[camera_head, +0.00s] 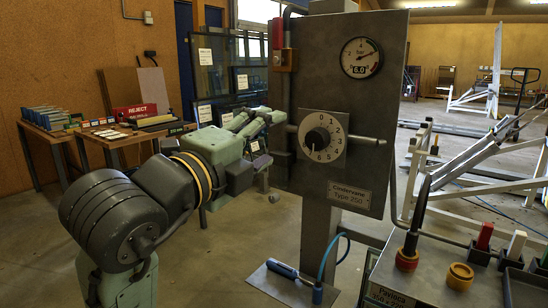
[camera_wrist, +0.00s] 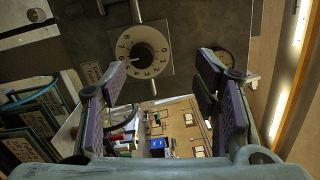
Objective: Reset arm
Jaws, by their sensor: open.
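My gripper (camera_head: 258,121) is at the left edge of the grey control panel (camera_head: 310,225) in the head view, with my arm reaching in from the lower left. In the wrist view my gripper (camera_wrist: 163,75) has its two purple-padded fingers spread wide, with nothing between them. The panel's round dial (camera_head: 323,138) has a black knob and a numbered white plate. The dial also shows beyond the fingertips in the wrist view (camera_wrist: 143,50). I cannot tell whether a finger touches the panel.
A pressure gauge (camera_head: 361,57) sits at the panel's top. A bench (camera_head: 430,285) stands at lower right. A table (camera_head: 118,141) with a red REJECT sign (camera_head: 134,112) stands at left. White frames (camera_head: 490,165) stand at right.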

